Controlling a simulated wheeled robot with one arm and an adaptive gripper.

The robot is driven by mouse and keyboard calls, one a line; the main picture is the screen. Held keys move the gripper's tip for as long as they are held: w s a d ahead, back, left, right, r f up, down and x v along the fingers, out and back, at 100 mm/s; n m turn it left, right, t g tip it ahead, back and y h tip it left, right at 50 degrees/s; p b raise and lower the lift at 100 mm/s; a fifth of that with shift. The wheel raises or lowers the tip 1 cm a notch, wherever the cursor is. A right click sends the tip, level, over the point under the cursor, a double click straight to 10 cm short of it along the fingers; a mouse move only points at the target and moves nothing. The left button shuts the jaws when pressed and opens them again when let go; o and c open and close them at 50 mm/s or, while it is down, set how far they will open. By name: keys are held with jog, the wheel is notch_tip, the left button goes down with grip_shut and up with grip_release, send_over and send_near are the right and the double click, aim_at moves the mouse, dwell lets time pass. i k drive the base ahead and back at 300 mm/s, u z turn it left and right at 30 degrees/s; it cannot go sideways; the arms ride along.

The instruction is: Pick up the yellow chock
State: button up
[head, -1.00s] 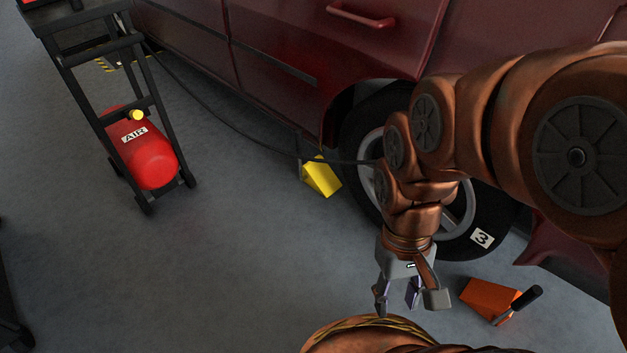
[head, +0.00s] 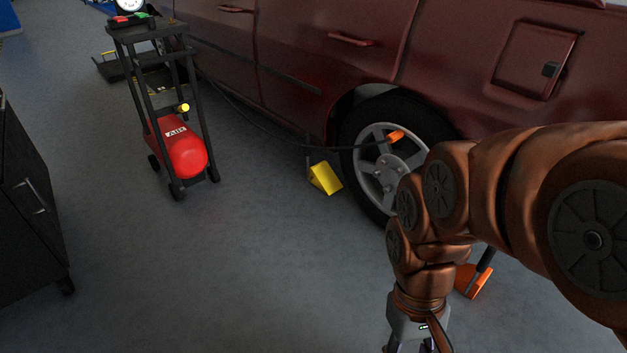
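The yellow chock (head: 324,178) lies on the floor just left of the car's wheel, near the lower edge of the dark red car. My gripper (head: 412,345) hangs down at the bottom edge of the head view, to the right of the chock and nearer to me, well apart from it. Its fingertips are cut off by the frame edge, so its opening does not show.
The dark red car (head: 450,60) stands along the back, its wheel (head: 374,172) right of the chock. A black hose with an orange end (head: 395,136) runs to the wheel. A red air tank (head: 182,150) on a black cart and a dark cabinet (head: 30,200) stand left. An orange object (head: 474,280) lies right.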

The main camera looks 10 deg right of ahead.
aim_at(323, 175)
jog(key=u, duration=0.8)
jog(key=i, duration=0.95)
jog(key=u, duration=0.7)
jog(key=i, duration=1.1)
jog(key=z, duration=1.1)
jog(key=i, duration=0.75)
jog(key=z, duration=1)
jog(key=i, duration=0.55)
jog(key=u, duration=0.05)
